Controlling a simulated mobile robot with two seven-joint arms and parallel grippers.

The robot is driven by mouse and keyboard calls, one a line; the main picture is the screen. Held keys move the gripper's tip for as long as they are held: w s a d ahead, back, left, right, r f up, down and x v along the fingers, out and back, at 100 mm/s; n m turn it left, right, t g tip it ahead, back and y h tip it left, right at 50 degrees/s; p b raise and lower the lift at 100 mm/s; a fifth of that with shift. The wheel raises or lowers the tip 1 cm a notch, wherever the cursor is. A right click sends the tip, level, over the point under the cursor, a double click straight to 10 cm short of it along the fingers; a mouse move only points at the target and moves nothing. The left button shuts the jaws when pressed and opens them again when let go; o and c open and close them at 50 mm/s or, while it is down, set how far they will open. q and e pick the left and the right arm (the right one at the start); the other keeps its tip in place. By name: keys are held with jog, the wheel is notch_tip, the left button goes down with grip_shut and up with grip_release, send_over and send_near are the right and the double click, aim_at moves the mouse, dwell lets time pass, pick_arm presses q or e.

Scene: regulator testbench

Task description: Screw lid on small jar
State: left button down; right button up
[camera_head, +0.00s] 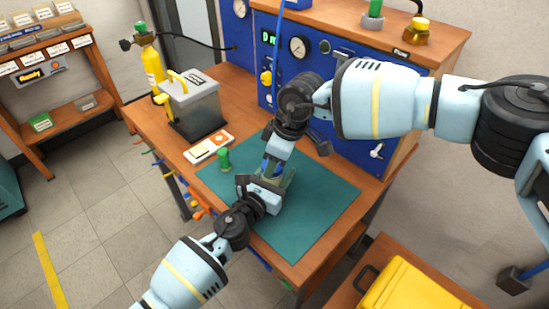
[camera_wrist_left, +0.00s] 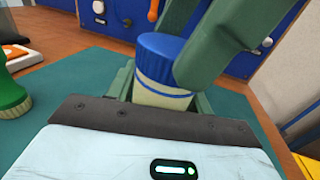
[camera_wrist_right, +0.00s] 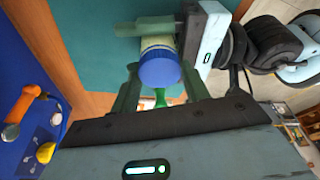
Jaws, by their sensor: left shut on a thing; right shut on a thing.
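The small jar (camera_wrist_left: 160,94) has a pale body and a blue ribbed lid (camera_wrist_left: 163,56) seated on top. It stands upright above the green mat (camera_head: 325,205), largely hidden by grippers in the head view. My left gripper (camera_head: 274,184) is shut on the jar body from the front side. My right gripper (camera_head: 277,164) comes from above, its green fingers shut around the lid. In the right wrist view the lid (camera_wrist_right: 160,68) faces the camera between my right fingers, with a left finger beside the body. The closeness of the lid's seating cannot be told.
A green-capped object (camera_head: 224,160) stands on the mat left of the grippers, near a white-and-orange device (camera_head: 208,147). A grey box with yellow handle (camera_head: 193,105) and a yellow cylinder (camera_head: 152,65) stand behind. The blue panel (camera_head: 340,90) borders the back. The mat's right part is clear.

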jog(key=shift+r, duration=0.1)
jog(key=o, duration=0.9)
jog(key=shift+o, duration=0.2)
jog(key=shift+r, duration=2.2)
jog(key=shift+c, duration=0.5)
